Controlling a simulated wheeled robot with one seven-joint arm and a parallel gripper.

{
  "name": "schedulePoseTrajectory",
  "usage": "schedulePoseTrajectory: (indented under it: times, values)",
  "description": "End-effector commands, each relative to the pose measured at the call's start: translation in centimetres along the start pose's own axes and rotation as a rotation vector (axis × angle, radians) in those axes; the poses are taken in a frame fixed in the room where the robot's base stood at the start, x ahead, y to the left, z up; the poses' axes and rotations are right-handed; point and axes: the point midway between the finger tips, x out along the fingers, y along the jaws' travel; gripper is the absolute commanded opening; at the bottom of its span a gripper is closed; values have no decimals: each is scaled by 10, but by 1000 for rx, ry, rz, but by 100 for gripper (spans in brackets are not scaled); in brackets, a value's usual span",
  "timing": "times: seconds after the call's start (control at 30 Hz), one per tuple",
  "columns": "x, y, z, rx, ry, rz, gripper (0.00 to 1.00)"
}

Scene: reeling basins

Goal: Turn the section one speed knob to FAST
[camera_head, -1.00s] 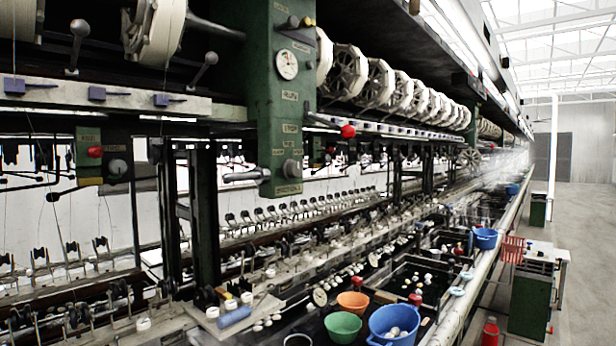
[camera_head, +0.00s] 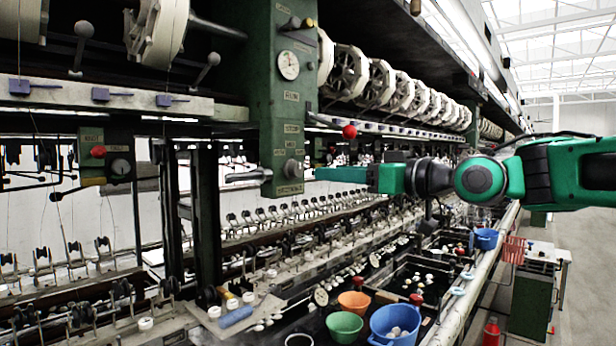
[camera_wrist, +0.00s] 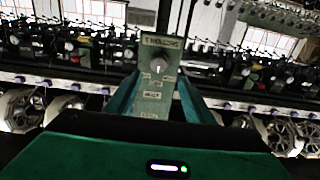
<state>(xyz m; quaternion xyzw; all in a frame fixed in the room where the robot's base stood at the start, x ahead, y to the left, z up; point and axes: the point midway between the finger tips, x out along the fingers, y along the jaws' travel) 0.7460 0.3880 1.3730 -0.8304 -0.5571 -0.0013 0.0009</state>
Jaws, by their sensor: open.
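A green column (camera_head: 282,110) carries a small grey round knob (camera_head: 292,168) low on its face, with small labels I cannot read surely. The same knob seems to show in the wrist view (camera_wrist: 157,66), between my fingers and under a label plate. I cannot tell its setting or whether it is the section one speed knob. My gripper (camera_head: 322,174) reaches in from the right, level with the knob. Its green fingers are open, tips close to the column; the wrist view shows them (camera_wrist: 157,85) either side of the column, apparently not gripping the knob.
A lever handle (camera_head: 245,177) sticks out left of the knob. A small green box (camera_head: 106,157) with a red button and another knob hangs at left. A red ball knob (camera_head: 349,131) is above my fingers. Blue (camera_head: 394,322), green (camera_head: 343,327) and orange (camera_head: 353,301) basins stand below.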

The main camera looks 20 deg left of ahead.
Motion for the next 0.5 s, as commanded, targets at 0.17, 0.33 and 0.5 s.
schedulePoseTrajectory:
  times: [0.17,0.33,0.5]
  values:
    - [24,-1,1,1,-1,-2,48]
    - [55,0,2,2,-3,0,48]
    - [80,2,2,1,-3,2,48]
